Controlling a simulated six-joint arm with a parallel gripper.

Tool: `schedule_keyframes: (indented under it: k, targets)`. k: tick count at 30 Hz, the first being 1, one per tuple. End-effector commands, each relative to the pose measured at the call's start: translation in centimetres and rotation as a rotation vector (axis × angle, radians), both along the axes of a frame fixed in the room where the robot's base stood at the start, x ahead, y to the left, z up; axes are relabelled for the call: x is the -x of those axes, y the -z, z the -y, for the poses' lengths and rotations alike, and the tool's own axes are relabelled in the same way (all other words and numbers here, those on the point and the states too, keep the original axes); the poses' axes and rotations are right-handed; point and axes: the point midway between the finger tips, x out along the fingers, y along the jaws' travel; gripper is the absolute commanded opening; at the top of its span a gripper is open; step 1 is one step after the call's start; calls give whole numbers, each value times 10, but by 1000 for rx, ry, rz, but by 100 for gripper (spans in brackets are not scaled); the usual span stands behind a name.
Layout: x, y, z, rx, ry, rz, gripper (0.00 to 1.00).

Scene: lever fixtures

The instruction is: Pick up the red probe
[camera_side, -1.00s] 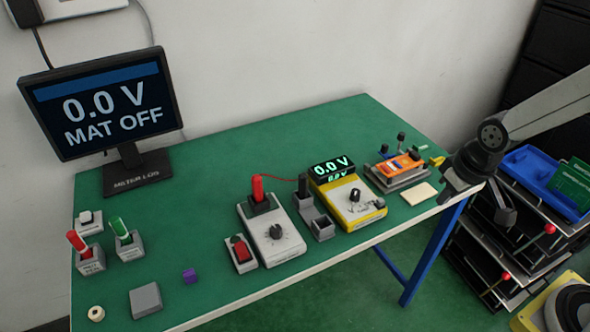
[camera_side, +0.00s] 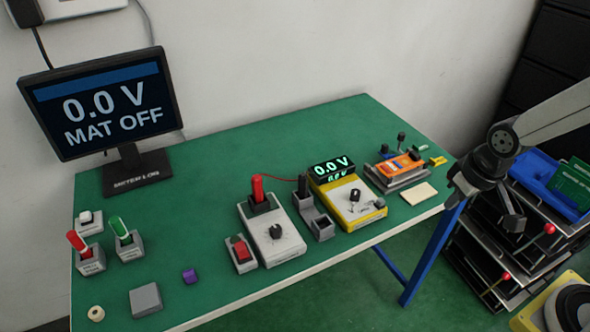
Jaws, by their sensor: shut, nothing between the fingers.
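The red probe (camera_side: 257,188) stands upright in a dark holder on top of the white-and-grey box (camera_side: 272,238) near the middle of the green table. My gripper (camera_side: 516,222) hangs off the table's right edge, well to the right of the red probe and touching nothing. Its fingers are small and dark here.
A yellow meter (camera_side: 350,202) reading 0.0 V and an orange device (camera_side: 398,166) on a grey stand lie between my gripper and the red probe. Red-handled (camera_side: 80,245) and green-handled (camera_side: 121,232) levers stand at the left. A monitor (camera_side: 100,104) shows "MAT OFF". The back of the table is clear.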

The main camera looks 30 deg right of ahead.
Motion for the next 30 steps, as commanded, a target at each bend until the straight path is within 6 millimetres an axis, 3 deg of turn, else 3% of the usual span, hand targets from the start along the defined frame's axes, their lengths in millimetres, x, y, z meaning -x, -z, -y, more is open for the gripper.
schedule_keyframes:
  k: [1,6,15,20,26,30]
  targets:
    - [0,0,0,0,0,0,19]
    - [0,0,0,0,0,0,73]
    - [0,0,0,0,-1,1,73]
    - [-10,0,-2,6,-13,22,73]
    - [-51,1,-10,29,-74,115,73]
    - [-97,2,-27,38,-150,225,73]
